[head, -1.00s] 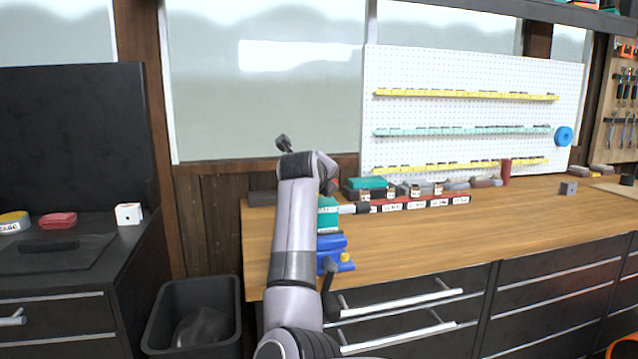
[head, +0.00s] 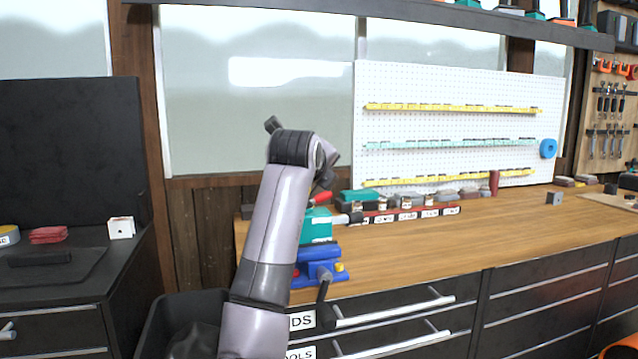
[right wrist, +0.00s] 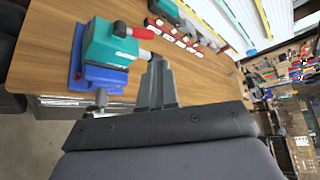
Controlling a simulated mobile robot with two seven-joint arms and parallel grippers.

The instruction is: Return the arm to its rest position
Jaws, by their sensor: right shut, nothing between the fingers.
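My right arm rises through the middle of the head view, its bent upper end in front of the window and wooden wall. Its fingers cannot be made out there. In the right wrist view, my right gripper (right wrist: 158,72) is shut and empty. It points out over the wooden workbench (right wrist: 55,45), to the right of a teal tool with a red lever (right wrist: 105,45) and the blue vise (right wrist: 95,78). In the head view the teal tool (head: 316,227) and blue vise (head: 322,264) stand at the bench's left front, partly behind my arm. My left gripper is not in view.
A black cabinet (head: 60,275) stands at left, with a dark bin (head: 165,318) beside it. Black drawers (head: 530,300) with bar handles lie under the bench. Labelled red bins (head: 410,214) line the bench below the white pegboard (head: 440,130). The bench's middle is bare.

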